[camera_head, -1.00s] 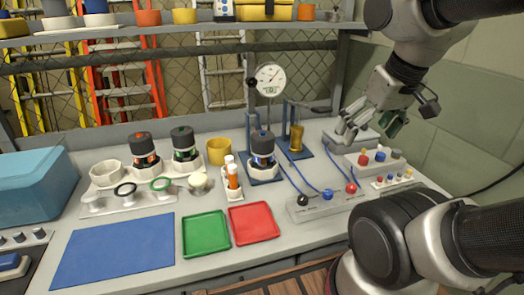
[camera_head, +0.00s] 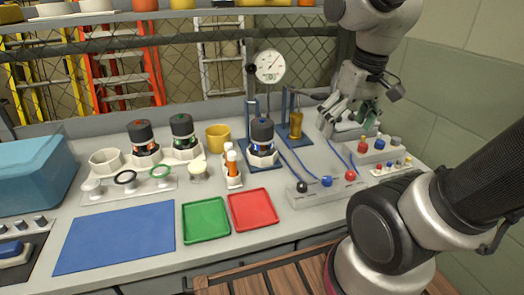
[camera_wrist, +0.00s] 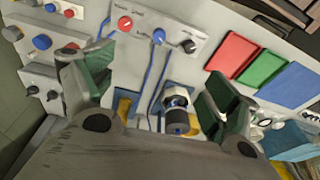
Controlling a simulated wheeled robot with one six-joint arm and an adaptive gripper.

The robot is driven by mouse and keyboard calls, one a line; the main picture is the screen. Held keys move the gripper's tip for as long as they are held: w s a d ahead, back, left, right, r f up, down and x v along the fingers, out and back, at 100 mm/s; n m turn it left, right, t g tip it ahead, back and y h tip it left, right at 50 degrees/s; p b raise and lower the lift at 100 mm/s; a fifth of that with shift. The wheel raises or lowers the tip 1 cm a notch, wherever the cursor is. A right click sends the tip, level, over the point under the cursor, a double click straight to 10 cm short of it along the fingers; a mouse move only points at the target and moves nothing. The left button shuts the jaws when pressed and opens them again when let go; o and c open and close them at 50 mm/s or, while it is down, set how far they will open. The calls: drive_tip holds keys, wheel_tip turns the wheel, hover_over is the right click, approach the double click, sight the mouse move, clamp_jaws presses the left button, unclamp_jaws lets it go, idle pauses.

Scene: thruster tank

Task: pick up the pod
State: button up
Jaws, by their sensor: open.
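A pod with a black cap, blue mark and white base (camera_head: 262,143) stands upright on a blue stand in the middle of the bench. Two similar pods, one marked red (camera_head: 142,140) and one green (camera_head: 183,136), stand in white holders to its left. My gripper (camera_head: 338,116) is open and empty, above the bench to the right of the blue-marked pod and apart from it. In the wrist view, the blue-marked pod (camera_wrist: 176,104) appears between the spread fingers of my gripper (camera_wrist: 155,97), farther off.
A dial gauge (camera_head: 269,67) stands behind the pod, and a brass cylinder (camera_head: 296,125) on another blue stand is between pod and gripper. A socket box with cables (camera_head: 325,190) lies in front. Red (camera_head: 253,208) and green (camera_head: 205,220) trays and a blue mat (camera_head: 115,237) lie front left.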

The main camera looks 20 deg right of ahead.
sight(263, 119)
drive_tip(key=w+a+f+n+y, duration=0.1)
drive_tip(key=w+a+f+n, duration=0.1)
drive_tip(key=w, duration=0.4)
drive_tip(key=w+a+f+n, duration=0.2)
drive_tip(key=w+a+f, duration=0.1)
drive_tip(key=w+a, duration=0.2)
drive_tip(key=w+a+f+n+y, duration=0.1)
drive_tip(key=w+a+f+n, duration=0.1)
drive_tip(key=w, duration=0.5)
drive_tip(key=shift+a+f+y, duration=0.3)
drive_tip(key=shift+a, duration=0.6)
drive_tip(key=w+n, duration=0.1)
drive_tip(key=w+a+r, duration=0.1)
drive_tip(key=shift+w+r+n+t, duration=0.25)
drive_tip(key=shift+w+n+t, duration=0.05)
drive_tip(key=shift+n+t, duration=0.1)
drive_tip(key=shift+w+n, duration=0.2)
drive_tip(key=shift+n, duration=0.2)
drive_tip(key=shift+w+a+f+n, duration=0.1)
drive_tip(key=shift+a+f+n, duration=0.15)
drive_tip(key=shift+f, duration=0.25)
drive_tip(key=x, duration=0.6)
drive_tip(key=shift+s+f, duration=0.2)
drive_tip(key=shift+f, duration=0.25)
drive_tip(key=c, duration=1.6)
